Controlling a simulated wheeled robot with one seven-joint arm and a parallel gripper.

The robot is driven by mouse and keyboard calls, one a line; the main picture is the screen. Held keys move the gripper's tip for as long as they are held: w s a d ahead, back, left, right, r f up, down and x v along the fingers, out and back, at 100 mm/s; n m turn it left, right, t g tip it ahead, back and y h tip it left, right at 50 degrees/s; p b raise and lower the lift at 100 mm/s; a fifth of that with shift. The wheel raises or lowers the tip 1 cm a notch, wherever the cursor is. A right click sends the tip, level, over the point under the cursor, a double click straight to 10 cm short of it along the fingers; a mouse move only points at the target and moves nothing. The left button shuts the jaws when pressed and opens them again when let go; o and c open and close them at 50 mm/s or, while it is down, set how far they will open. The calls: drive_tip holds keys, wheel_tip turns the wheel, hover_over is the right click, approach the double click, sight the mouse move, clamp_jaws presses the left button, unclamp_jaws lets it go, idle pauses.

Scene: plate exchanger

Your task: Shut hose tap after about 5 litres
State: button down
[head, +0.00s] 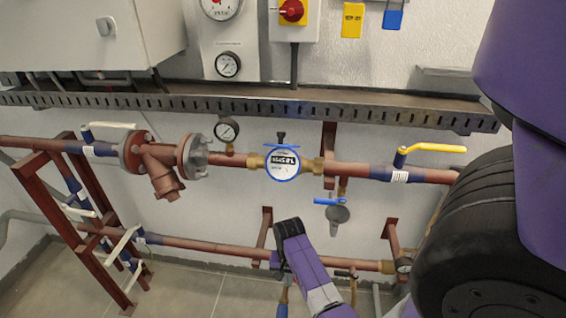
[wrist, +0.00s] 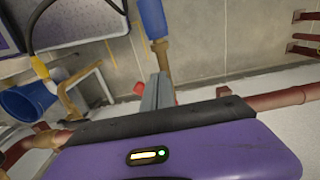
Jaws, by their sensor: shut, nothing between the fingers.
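The water meter (head: 283,163) sits in the upper red pipe, with a blue ring and a white face; its digits are too small to read surely. Below the lower pipe, a brass fitting with a blue hose end (head: 283,309) hangs beside my arm. The hose tap's handle there is mostly hidden behind my gripper, so its position cannot be told. In the wrist view, a blue hose piece on a brass stem (wrist: 152,20) lies beyond my fingers. My gripper (wrist: 157,88) is shut and empty, its fingers close to that stem; contact cannot be told.
A blue-handled tap (head: 330,201) is above a grey funnel (head: 338,214). A yellow lever valve (head: 435,149) is on the upper pipe at the right. A blue bucket (wrist: 28,98) is at the left of the wrist view. Red frame legs (head: 55,205) stand at the left.

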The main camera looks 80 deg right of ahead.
drive_tip(key=shift+f, duration=0.1)
idle(0.3)
drive_tip(key=shift+s+d+p, duration=0.25)
drive_tip(key=shift+s, duration=0.35)
drive_tip(key=shift+s+d+p, duration=0.25)
drive_tip(key=shift+s, duration=0.3)
drive_tip(key=shift+s+d, duration=0.4)
drive_tip(key=shift+d, duration=0.35)
drive_tip(key=shift+s+d, duration=0.35)
drive_tip(key=shift+d, duration=0.4)
drive_tip(key=shift+s+d, duration=0.4)
drive_tip(key=shift+d, duration=0.35)
drive_tip(key=shift+r, duration=0.2)
wheel_tip(320, 180, up, 16)
drive_tip(key=a+p, duration=0.1)
drive_tip(key=p, duration=0.8)
drive_tip(key=shift+a+f, duration=0.15)
drive_tip(key=shift+a, duration=0.1)
